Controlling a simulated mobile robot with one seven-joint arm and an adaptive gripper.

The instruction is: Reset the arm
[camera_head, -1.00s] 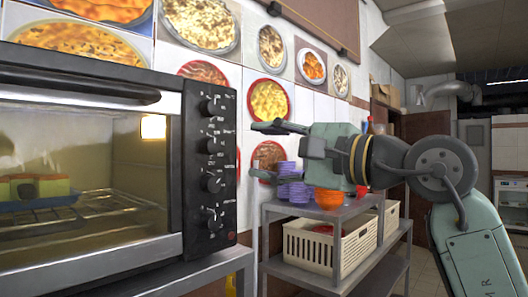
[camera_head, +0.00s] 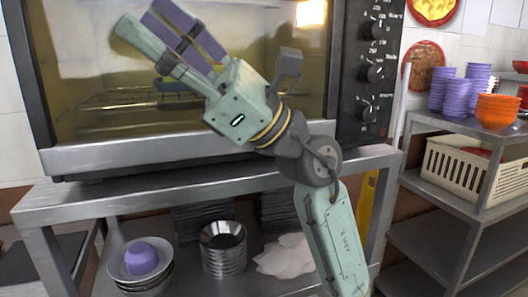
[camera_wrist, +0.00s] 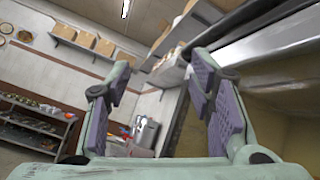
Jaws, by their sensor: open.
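My gripper (camera_head: 150,24) is raised in front of the oven (camera_head: 362,140), pointing up and to the left across its window. In the wrist view, the gripper (camera_wrist: 158,82) has its two purple-padded fingers spread wide with nothing between them. The oven window shows a wire rack (camera_head: 110,103) inside. A small blue thing on the rack is mostly hidden behind my gripper. My arm is bent and comes up from the bottom of the head view.
The oven stands on a steel table (camera_head: 75,203) with bowls (camera_head: 140,268) and stacked metal dishes (camera_head: 223,250) below. A shelf (camera_head: 440,128) on the right holds purple bowls (camera_head: 457,95), orange bowls (camera_head: 497,110) and a cream basket (camera_head: 460,168). The wrist view shows wall shelves with boxes (camera_wrist: 104,46).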

